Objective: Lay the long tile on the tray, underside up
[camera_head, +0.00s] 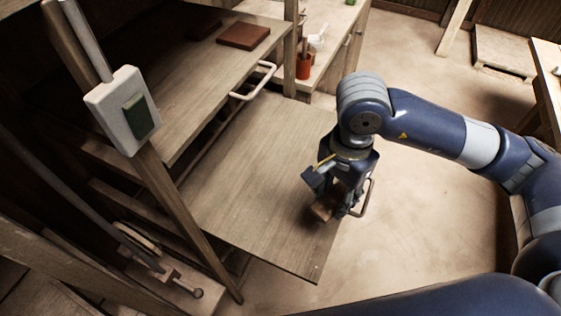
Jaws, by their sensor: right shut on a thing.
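My right gripper (327,204) points down over the right end of the wooden tray (250,170). It is shut on a brown piece (320,210) that looks like the long tile. Most of this piece is hidden by the fingers, so I cannot tell which face is up or whether it touches the tray. The rest of the tray's top is bare. A metal loop handle (366,197) shows just right of the gripper, at the tray's edge. My left gripper is not in view.
A flat reddish-brown slab (243,36) lies on the higher wooden surface (185,80), which has a pale handle (256,82). Open floor lies to the right.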

